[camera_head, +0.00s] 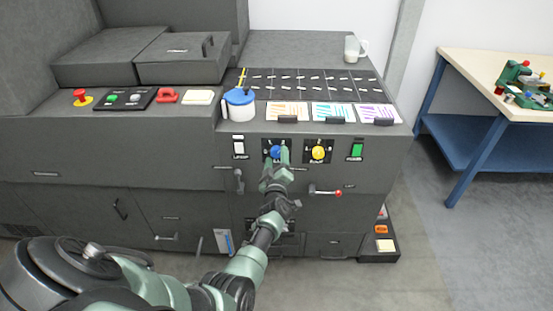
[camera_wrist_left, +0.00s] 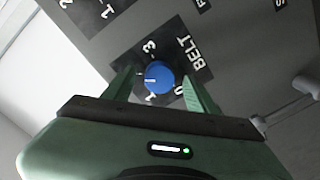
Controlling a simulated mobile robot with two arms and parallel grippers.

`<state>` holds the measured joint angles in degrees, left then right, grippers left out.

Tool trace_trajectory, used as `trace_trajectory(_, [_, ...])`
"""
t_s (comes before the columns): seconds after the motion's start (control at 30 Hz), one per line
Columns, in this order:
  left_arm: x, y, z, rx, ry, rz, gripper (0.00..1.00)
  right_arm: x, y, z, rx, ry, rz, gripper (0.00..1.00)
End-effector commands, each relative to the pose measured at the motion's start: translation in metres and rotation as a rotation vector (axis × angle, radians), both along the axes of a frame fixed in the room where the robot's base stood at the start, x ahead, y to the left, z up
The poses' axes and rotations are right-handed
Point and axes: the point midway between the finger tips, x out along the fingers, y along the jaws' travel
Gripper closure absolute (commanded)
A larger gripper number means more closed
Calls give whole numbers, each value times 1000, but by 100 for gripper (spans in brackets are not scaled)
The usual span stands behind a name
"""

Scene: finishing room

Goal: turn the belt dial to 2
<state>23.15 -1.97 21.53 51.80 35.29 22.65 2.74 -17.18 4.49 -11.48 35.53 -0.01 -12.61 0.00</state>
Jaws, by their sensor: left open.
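The blue belt dial (camera_head: 277,152) sits on a black plate on the machine's front panel. In the left wrist view, the dial (camera_wrist_left: 159,78) lies between the fingers of my open left gripper (camera_wrist_left: 157,84), with gaps on both sides. Its white pointer mark points left in that view, between the 3 above and a partly hidden figure, seemingly 1, below. The 2 is not visible, with a finger over that side. BELT and a 0 show on the right. In the head view my left gripper (camera_head: 276,165) is at the dial. My right gripper is out of view.
A yellow dial (camera_head: 318,152) is right of the blue one, with a green switch (camera_head: 357,149) beyond. A white switch (camera_head: 239,146) is to the left. A red-tipped lever (camera_head: 327,192) sticks out below. A blue-lidded pot (camera_head: 239,104) stands on the ledge above.

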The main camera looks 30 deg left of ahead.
Motion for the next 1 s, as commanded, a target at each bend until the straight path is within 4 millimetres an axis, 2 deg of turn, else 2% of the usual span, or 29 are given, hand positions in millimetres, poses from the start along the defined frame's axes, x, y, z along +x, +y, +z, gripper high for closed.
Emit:
trace_trajectory(0.17, [-9,-7,0,-2,0,-1,43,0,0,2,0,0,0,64])
trace_trajectory(0.4, [-43,-27,0,-2,1,0,43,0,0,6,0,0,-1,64])
trace_trajectory(0.6, [-62,-39,0,-2,1,0,43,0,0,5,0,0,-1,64])
trace_trajectory(1.0, [-66,-41,0,0,1,1,43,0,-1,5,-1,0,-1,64])
